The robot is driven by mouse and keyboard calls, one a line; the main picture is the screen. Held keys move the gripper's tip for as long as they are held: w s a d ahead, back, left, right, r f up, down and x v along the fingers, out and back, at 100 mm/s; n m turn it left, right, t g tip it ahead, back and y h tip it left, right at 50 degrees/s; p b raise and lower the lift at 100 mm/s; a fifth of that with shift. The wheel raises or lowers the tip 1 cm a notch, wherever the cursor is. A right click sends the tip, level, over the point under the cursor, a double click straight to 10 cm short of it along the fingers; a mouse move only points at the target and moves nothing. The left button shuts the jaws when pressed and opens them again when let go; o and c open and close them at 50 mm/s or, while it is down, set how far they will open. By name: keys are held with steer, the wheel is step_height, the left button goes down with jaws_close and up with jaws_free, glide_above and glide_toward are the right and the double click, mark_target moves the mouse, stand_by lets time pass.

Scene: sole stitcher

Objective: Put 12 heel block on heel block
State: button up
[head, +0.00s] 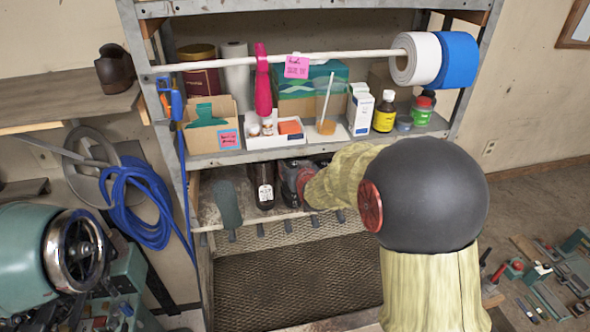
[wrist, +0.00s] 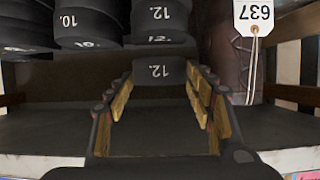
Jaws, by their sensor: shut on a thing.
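In the wrist view, my gripper (wrist: 160,82) is shut on a black heel block (wrist: 153,71) marked 12. The block sits between the fingertips of the two tan-padded fingers. Other black heel blocks marked 12 (wrist: 160,13) show just above and behind it in the picture, in line with it. Whether the held block touches them I cannot tell. Black heel blocks marked 10 (wrist: 86,22) stand to the left.
A dark brown item with a white tag (wrist: 233,55) stands close to the right of the heel blocks. The shelf floor (wrist: 60,128) in front is bare. In the head view, the upper shelf (head: 215,157) with boxes and bottles lies above my gripper, and a wire-mesh surface (head: 290,280) below.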

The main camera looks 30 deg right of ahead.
step_height(320, 180, down, 2)
steer(key=shift+w, duration=0.1)
steer(key=shift+f, duration=0.1)
steer(key=shift+f, duration=0.1)
steer(key=shift+f, duration=0.1)
steer(key=o, duration=1.3)
steer(key=shift+c, duration=0.2)
